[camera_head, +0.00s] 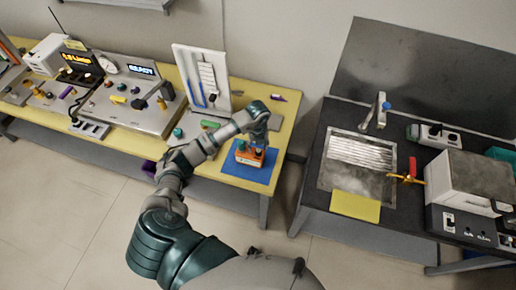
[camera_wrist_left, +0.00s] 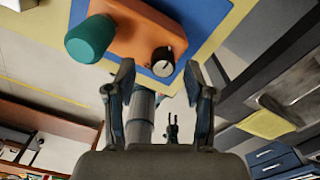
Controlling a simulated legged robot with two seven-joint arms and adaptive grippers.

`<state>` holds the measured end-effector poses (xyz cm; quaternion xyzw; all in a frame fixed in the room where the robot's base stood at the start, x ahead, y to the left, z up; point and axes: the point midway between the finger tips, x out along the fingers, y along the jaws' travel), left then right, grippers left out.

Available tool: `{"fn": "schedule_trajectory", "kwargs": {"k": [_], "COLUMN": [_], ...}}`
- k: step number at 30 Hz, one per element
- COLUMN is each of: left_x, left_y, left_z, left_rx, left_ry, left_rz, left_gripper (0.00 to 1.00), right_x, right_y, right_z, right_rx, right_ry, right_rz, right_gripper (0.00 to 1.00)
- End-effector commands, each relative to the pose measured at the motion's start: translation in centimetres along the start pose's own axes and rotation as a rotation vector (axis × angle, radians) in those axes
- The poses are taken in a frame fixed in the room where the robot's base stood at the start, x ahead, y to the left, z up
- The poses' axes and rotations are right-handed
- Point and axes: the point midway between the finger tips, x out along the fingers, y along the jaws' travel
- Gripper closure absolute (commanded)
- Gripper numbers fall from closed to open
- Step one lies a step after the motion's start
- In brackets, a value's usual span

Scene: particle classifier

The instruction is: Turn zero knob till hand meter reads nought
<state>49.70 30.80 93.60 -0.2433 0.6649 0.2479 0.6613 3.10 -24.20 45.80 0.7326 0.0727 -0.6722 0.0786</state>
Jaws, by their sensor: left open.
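An orange hand meter (camera_head: 250,156) lies on a blue mat (camera_head: 231,171) at the right end of the yellow bench. In the left wrist view the orange body (camera_wrist_left: 135,33) carries a large teal knob (camera_wrist_left: 90,40) and a small black knob with a pale pointer face (camera_wrist_left: 162,62). My left gripper (camera_head: 257,133) is over the meter. In the left wrist view its fingers (camera_wrist_left: 158,68) are open, with the black knob showing between and just beyond the tips. I cannot tell whether they touch it. The meter's dial reading is not visible.
A grey console (camera_head: 125,100) with lit displays and a white upright panel (camera_head: 200,80) stand left along the bench. A dark counter with a sink (camera_head: 360,165), a red-handled tap (camera_head: 407,179) and a pale box (camera_head: 467,180) is at the right. Bare floor separates the two.

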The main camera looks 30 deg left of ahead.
Motion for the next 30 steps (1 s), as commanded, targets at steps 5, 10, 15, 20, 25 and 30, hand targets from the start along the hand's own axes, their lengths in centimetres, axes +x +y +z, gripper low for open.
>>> {"fn": "schedule_trajectory", "kwargs": {"k": [5, 10, 15, 20, 25, 30], "left_x": [1.8, 2.2, 2.3, 2.3, 2.3, 2.4], "left_y": [-0.2, -0.3, -0.2, -0.1, -0.1, 0.0], "left_z": [-0.1, -0.3, -0.1, 0.0, 0.0, 0.0], "left_rx": [0.001, 0.002, 0.002, 0.001, 0.002, 0.012], "left_ry": [0.0, -0.002, -0.001, 0.0, 0.0, -0.001], "left_rz": [0.001, 0.001, 0.0, -0.001, -0.001, 0.002], "left_gripper": [0.46, 0.46, 0.46, 0.84, 1.0, 1.0], "right_x": [-0.1, -0.1, -0.1, -0.1, -0.1, -0.1], "right_y": [-0.3, -0.3, -0.1, 0.3, 0.6, 0.4], "right_z": [-0.1, -0.1, -0.1, 0.0, 0.1, 0.0], "right_rx": [0.001, 0.001, 0.0, -0.002, -0.003, -0.003], "right_ry": [0.001, 0.001, 0.001, 0.0, 0.0, 0.0], "right_rz": [-0.003, -0.004, -0.002, 0.004, 0.006, 0.004], "right_gripper": [0.6, 0.6, 0.6, 0.6, 0.6, 0.6]}}
